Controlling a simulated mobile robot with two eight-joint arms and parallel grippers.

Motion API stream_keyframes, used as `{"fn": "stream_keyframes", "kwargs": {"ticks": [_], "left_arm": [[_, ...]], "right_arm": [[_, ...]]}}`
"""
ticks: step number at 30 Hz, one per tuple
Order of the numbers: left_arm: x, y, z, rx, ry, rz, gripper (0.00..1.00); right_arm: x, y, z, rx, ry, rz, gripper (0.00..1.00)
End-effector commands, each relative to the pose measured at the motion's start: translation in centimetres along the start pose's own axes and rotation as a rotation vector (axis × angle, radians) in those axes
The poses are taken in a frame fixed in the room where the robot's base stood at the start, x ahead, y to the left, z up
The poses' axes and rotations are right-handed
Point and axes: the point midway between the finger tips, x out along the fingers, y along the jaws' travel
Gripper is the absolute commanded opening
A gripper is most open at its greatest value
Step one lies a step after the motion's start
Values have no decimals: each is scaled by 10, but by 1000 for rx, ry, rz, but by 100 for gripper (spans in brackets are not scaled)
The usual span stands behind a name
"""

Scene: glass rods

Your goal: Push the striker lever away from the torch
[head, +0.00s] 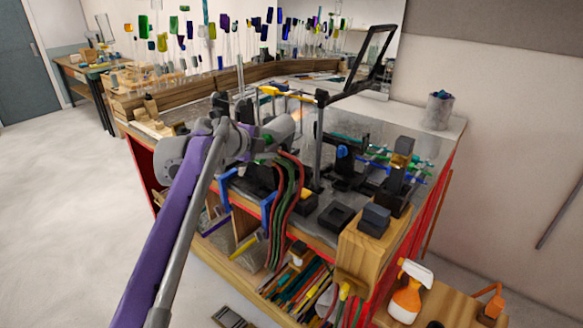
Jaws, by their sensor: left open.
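My left arm rises from the bottom left, and its left gripper (262,143) is at the front left of the workbench. The gripper is open; its fingertips are hard to separate from the dark and grey parts around them. A light grey cylinder that looks like the torch (283,127) is just right of the gripper, with a small orange glow at its upper right end. I cannot pick out the striker lever for sure; the arm and clutter may hide it. I cannot tell whether the gripper touches anything. My right gripper is not in view.
A black upright post (319,150) stands right of the torch. Red and green hoses (290,200) hang over the bench's front edge. Dark blocks sit on a wooden stand (362,250) at the front right. Glass rods stand upright behind. Open floor (60,220) lies left.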

Motion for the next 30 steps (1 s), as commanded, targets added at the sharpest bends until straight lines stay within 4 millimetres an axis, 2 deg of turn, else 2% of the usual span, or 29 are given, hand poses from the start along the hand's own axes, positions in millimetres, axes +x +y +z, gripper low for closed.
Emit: {"fn": "stream_keyframes", "kwargs": {"ticks": [3, 6, 11, 24, 30], "left_arm": [[13, 25, 2, 76, 47, 127, 60], [17, 35, 3, 104, 63, 180, 60], [30, 39, 2, 113, 68, 192, 60], [106, 53, -3, 112, 67, 189, 60], [120, 56, -3, 112, 66, 189, 60]], "right_arm": [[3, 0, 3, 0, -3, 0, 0], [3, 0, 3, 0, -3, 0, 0], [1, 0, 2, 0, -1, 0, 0], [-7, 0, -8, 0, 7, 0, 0], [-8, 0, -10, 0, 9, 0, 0]]}}
